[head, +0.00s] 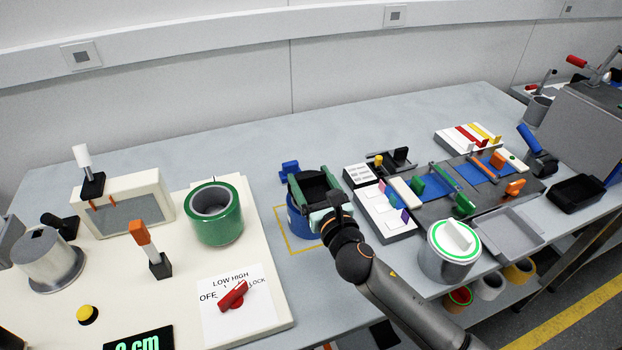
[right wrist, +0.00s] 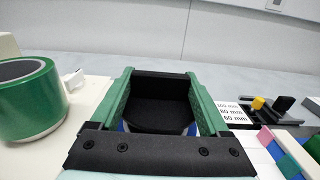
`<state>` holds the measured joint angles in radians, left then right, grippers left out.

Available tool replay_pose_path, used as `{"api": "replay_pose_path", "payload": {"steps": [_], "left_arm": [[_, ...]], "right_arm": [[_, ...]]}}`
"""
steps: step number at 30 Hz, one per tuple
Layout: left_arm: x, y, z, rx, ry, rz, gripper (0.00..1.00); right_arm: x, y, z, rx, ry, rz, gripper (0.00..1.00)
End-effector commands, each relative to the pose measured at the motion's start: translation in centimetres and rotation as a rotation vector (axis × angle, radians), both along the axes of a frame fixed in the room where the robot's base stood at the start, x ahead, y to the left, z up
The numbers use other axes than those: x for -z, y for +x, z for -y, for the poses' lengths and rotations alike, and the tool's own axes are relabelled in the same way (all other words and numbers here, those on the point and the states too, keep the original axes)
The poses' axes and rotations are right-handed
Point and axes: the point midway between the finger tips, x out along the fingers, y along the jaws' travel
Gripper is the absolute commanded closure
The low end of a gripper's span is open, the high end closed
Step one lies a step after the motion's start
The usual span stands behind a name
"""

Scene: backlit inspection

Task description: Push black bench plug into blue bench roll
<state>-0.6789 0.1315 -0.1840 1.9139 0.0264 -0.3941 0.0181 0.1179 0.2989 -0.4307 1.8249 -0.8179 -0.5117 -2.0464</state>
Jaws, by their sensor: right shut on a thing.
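The blue bench roll (head: 298,226) stands upright on the grey bench inside a yellow outlined square. My right gripper (head: 316,188) is right above it, with its green fingers shut on the black bench plug (right wrist: 160,98). The plug sits between the fingers at the roll's top. Small bits of blue roll (right wrist: 197,129) show below the plug in the right wrist view. The roll's opening is hidden by the plug and the gripper, so I cannot tell how far in the plug is. My left gripper is not in view.
A green roll (head: 215,228) stands on the cream panel (head: 262,318) at left, near a red dial (head: 233,295). A small blue item (head: 289,170) lies behind the blue roll. At right are a grey fixture board (head: 418,208) and a lidded metal can (head: 447,262).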

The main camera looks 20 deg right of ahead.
Motion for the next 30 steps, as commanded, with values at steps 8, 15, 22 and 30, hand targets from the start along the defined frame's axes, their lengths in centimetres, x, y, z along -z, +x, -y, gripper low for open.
{"api": "replay_pose_path", "payload": {"steps": [8,15,22,30], "left_arm": [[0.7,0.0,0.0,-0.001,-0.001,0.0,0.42],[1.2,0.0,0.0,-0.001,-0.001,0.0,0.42],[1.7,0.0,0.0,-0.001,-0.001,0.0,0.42],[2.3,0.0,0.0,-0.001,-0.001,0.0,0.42]], "right_arm": [[0.8,0.0,0.0,0.0,0.0,0.0,0.65],[1.6,0.0,0.0,0.0,-0.001,0.0,0.65],[2.3,0.0,0.0,0.0,0.0,0.0,0.65],[3.1,0.0,0.0,0.0,-0.001,0.0,0.65]]}}
